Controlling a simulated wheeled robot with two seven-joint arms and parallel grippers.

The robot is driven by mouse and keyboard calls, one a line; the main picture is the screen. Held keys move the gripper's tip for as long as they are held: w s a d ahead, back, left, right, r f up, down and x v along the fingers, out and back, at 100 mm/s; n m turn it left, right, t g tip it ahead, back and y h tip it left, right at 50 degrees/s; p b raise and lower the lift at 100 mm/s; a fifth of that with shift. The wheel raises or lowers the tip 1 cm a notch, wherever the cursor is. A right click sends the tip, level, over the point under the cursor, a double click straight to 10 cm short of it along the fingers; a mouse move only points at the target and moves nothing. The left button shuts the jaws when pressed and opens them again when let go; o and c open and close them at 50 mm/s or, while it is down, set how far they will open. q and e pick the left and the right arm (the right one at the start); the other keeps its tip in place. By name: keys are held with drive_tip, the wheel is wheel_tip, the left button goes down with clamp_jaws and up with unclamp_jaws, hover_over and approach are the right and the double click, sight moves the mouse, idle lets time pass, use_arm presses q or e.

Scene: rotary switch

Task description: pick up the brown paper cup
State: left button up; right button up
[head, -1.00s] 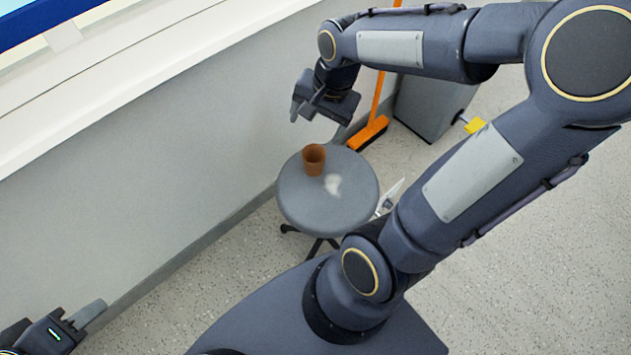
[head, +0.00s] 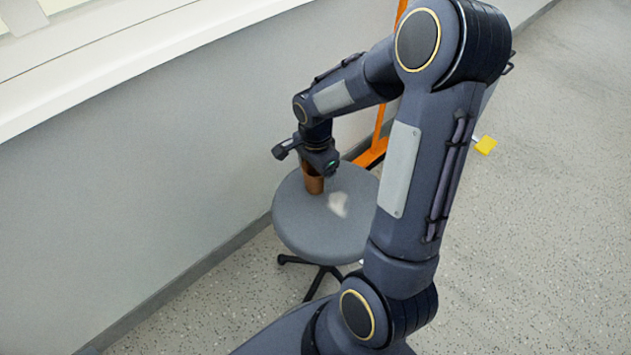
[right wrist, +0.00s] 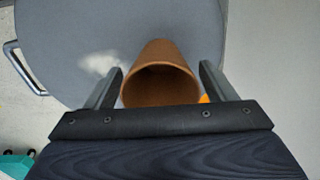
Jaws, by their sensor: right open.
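The brown paper cup (head: 314,184) stands upright on the round grey stool seat (head: 310,228), near its back edge. My right gripper (head: 308,163) is right above the cup and hides its upper part in the head view. In the right wrist view, the cup (right wrist: 160,76) shows between the two open fingers of my right gripper (right wrist: 160,90), one on each side. The fingers look apart from the cup, with a small gap on both sides. My left gripper is not clearly in view.
A whitish patch (head: 338,204) shows on the seat beside the cup. The wall (head: 170,180) runs close behind the stool. An orange broom (head: 374,152) stands behind my right arm. A yellow piece (head: 485,145) is farther right. Speckled floor is free at the right.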

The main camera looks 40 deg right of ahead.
wheel_tip(320, 180, down, 2)
drive_tip(key=shift+r, duration=0.1)
drive_tip(key=c, duration=1.1)
drive_tip(key=shift+o, duration=0.2)
